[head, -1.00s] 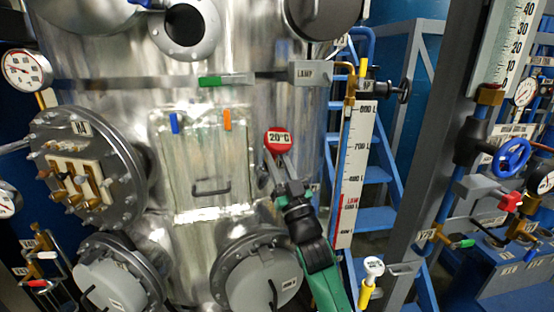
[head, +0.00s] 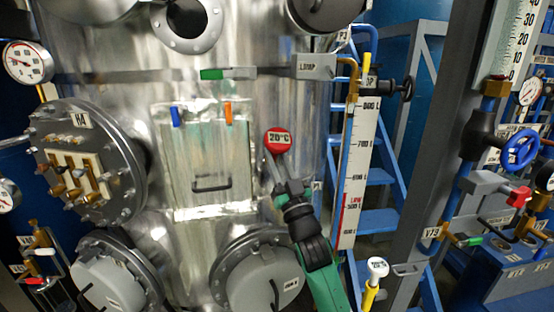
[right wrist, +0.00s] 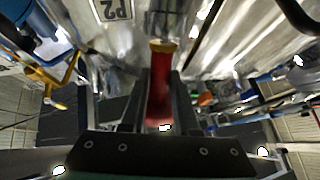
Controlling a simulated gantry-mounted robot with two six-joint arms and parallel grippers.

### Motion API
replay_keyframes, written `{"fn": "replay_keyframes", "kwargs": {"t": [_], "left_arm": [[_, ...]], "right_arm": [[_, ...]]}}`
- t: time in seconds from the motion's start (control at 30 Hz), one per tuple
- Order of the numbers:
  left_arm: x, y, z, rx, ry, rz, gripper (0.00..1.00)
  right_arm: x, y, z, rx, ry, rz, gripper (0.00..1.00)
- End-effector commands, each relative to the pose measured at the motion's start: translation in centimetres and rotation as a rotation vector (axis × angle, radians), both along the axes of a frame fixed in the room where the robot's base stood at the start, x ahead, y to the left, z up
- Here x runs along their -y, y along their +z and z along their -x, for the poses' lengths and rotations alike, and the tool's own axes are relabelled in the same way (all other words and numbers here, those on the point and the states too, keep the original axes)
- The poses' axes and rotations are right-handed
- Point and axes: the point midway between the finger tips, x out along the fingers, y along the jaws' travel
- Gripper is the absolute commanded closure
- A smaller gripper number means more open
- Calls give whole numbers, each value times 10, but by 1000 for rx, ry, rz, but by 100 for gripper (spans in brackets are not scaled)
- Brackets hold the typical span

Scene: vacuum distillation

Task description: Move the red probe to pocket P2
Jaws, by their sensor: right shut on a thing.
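The red probe (head: 278,141) has a round red head with a white 20°C label facing me. My right gripper (head: 279,168) is shut on the red probe and holds it up in front of the shiny metal vessel. In the right wrist view the red probe (right wrist: 160,88) stands between the two dark fingers, with a brass-coloured end pointing away. A P2 label (right wrist: 115,9) shows at the top left of that view, on the metal beyond the probe. The pocket opening itself cannot be made out. My left gripper is not in view.
A glass panel with a handle (head: 210,182) is on the vessel, left of the probe. A round flanged cover (head: 258,270) sits below. A tall level scale (head: 357,170) stands to the right, with a yellow-handled white-topped item (head: 376,268) near its foot.

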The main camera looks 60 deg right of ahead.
Motion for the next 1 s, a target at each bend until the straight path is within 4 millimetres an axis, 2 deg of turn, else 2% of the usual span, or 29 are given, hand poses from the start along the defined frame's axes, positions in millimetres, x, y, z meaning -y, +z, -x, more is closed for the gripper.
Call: {"fn": "replay_keyframes", "kwargs": {"t": [0.3,0.33,0.5,0.83,1.0], "left_arm": [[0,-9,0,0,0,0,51],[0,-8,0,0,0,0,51],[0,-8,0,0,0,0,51],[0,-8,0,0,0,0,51],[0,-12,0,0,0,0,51]], "right_arm": [[3,-6,-3,2,0,1,100],[3,-5,-3,2,0,1,67],[2,-5,-3,1,0,1,37],[1,-7,-2,0,0,0,36],[-11,-22,13,-1,1,0,36]]}}
